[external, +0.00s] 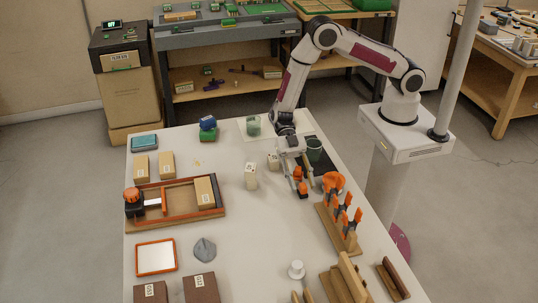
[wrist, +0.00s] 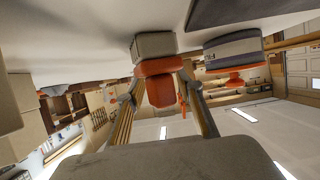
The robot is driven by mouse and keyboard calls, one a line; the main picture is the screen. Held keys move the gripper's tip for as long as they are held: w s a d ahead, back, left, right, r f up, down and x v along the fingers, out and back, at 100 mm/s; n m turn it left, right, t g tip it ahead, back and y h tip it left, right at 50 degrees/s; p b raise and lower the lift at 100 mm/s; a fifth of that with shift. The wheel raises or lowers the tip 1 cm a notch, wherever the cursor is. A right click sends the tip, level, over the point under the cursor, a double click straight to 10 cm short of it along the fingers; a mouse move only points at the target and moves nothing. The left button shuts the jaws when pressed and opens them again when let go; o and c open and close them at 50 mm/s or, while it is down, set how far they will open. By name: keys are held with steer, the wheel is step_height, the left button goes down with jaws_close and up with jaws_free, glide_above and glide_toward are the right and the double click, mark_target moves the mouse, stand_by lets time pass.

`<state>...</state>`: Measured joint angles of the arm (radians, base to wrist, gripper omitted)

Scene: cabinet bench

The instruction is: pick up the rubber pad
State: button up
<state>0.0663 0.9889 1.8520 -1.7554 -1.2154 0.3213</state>
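I cannot tell for sure which thing is the rubber pad. A flat black sheet (external: 323,163) lies under and behind my gripper, partly hidden by it, and a flat teal block (external: 145,142) lies at the far left of the table. My gripper (external: 298,186) points down low over the table at the black sheet's near left side. In the wrist view its two fingers (wrist: 160,92) stand apart, with an orange handle (wrist: 161,90) on a grey block (wrist: 153,46) between or just beyond their tips. Contact cannot be made out.
A dark-banded block with an orange knob (wrist: 233,53) sits close beside the fingers. A rack of orange-handled tools (external: 338,228) stands to the right.

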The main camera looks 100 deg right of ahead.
mark_target(303, 190)
steer(key=shift+x, duration=1.35)
steer(key=shift+c, duration=0.3)
jaws_close()
